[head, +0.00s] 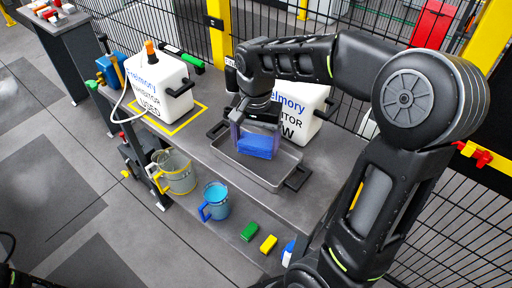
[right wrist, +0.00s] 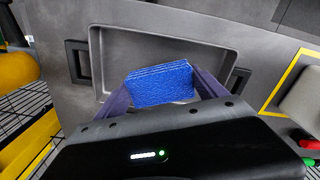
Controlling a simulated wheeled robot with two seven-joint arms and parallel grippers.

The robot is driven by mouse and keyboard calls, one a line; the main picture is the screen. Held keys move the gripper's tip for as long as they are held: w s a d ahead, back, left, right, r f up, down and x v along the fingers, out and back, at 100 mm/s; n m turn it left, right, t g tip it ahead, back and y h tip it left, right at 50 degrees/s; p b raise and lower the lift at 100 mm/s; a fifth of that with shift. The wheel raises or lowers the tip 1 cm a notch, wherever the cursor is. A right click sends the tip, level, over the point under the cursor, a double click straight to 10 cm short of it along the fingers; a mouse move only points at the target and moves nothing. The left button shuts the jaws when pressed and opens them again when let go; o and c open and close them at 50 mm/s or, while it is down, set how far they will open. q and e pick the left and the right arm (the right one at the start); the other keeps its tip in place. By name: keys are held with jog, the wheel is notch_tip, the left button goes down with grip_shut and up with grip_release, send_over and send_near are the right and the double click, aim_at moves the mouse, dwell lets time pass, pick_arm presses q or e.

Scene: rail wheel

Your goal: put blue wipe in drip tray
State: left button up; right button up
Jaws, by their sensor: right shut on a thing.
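The blue wipe (head: 256,146) is a folded blue pad held between the fingers of my right gripper (head: 257,131). In the right wrist view the wipe (right wrist: 160,84) sits between the two fingers, in front of the tray. The drip tray (head: 283,165) is a shallow grey metal tray with dark handles on the workbench. My right gripper is over the tray, pointing down, shut on the wipe. I cannot tell whether the wipe touches the tray floor. The tray also shows in the right wrist view (right wrist: 112,52). My left gripper is not in view.
A white canister marked USED (head: 158,88) stands on a yellow-outlined spot at the left. Another white canister (head: 300,105) is behind my right arm.

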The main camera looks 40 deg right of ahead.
aim_at(256, 150)
jog(key=shift+f, duration=1.3)
jog(key=shift+f, duration=0.25)
jog(key=o, duration=1.1)
jog(key=shift+r, duration=0.1)
notch_tip(256, 150, up, 12)
jog(key=shift+r, duration=0.2)
